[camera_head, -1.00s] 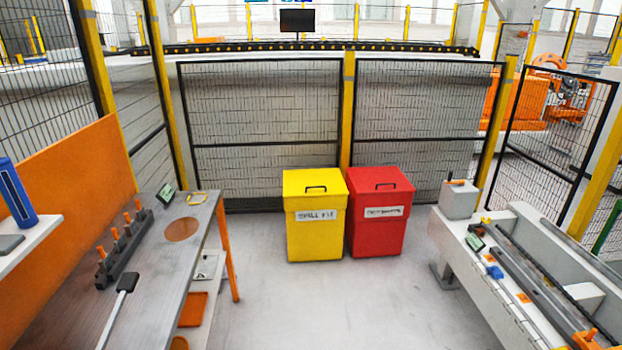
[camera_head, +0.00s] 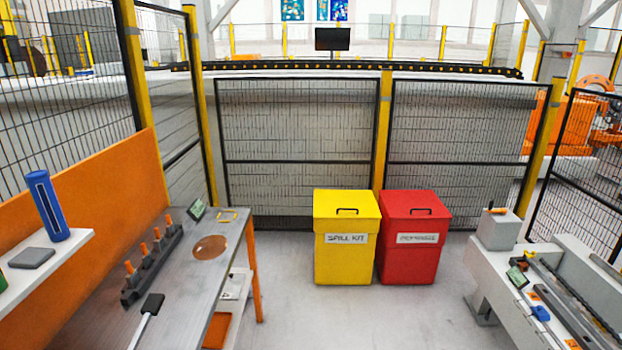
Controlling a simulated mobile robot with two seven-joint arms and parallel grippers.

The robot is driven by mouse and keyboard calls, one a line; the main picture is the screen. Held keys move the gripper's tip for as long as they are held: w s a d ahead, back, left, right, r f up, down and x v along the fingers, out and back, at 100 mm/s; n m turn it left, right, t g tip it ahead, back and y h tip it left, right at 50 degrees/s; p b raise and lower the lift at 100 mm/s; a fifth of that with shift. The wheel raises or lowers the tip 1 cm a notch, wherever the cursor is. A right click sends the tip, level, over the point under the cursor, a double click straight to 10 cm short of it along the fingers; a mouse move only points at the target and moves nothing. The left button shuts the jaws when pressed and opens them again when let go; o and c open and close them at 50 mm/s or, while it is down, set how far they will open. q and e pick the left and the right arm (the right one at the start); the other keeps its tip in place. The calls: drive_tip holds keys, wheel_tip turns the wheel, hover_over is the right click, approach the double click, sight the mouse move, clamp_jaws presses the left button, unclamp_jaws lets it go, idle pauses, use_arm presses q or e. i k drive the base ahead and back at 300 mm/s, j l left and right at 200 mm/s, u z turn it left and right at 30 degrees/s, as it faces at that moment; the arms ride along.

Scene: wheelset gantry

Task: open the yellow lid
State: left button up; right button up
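A yellow bin labelled "SPILL KIT" (camera_head: 345,262) stands on the floor in front of the mesh fence. Its yellow lid (camera_head: 346,204) is shut and has a dark handle (camera_head: 347,211) on top. A red bin (camera_head: 412,240) with a shut lid and a similar handle stands close against its right side. Neither of my grippers shows in the head view.
A workbench (camera_head: 178,268) with an orange back panel and a dark rack of orange-topped parts is on the left. A light grey machine bed (camera_head: 490,280) is on the right. Clear floor (camera_head: 350,320) lies between them. Mesh fence (camera_head: 300,140) closes off the back.

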sight(328, 204)
drive_tip(key=i, duration=4.2)
drive_tip(key=i+z, duration=0.1)
drive_tip(key=i, duration=0.4)
drive_tip(key=i+j+z, duration=0.15)
drive_tip(key=i, duration=0.4)
